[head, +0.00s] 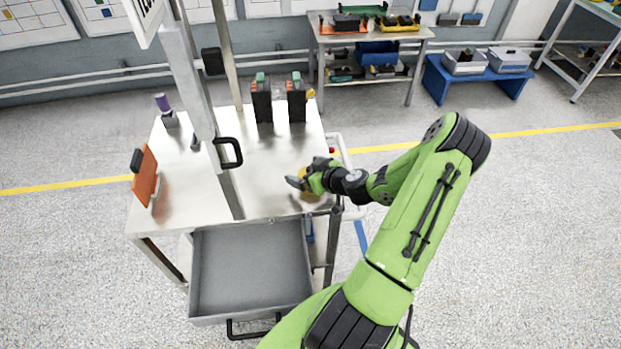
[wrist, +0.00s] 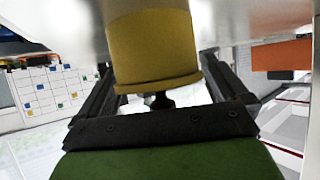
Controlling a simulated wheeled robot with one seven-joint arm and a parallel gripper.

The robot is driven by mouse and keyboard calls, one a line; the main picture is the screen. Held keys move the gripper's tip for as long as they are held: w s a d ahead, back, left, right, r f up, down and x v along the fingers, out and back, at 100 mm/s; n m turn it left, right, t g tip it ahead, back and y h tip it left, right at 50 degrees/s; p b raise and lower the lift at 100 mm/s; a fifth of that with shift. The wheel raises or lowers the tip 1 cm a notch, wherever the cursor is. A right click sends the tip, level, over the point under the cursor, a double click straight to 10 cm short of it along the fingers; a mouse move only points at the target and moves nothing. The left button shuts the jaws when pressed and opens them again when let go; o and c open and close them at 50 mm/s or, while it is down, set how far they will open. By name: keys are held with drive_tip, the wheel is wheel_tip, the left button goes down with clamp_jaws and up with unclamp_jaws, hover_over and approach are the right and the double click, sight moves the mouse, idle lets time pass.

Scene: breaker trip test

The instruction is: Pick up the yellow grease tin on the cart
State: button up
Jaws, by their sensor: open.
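The yellow grease tin (wrist: 155,48) fills the top middle of the wrist view, hanging downward in that inverted picture from the pale cart surface. My gripper (wrist: 160,85) is open, with one dark finger on each side of the tin. I cannot tell whether either finger touches it. In the head view my gripper (head: 299,182) is low over the right edge of the steel cart top (head: 185,195). Only a little of the tin (head: 308,187) shows there, the rest being hidden by my gripper.
Two black breaker units (head: 262,100) stand at the back of the cart. A grey post with a black handle (head: 230,153) rises left of my gripper. An orange panel (head: 144,178) and a purple-capped item (head: 163,104) are farther left. A grey drawer (head: 248,270) is open in front.

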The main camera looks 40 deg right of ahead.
drive_tip(key=shift+s, duration=0.1)
drive_tip(key=shift+c, duration=1)
drive_tip(key=c, duration=1.3)
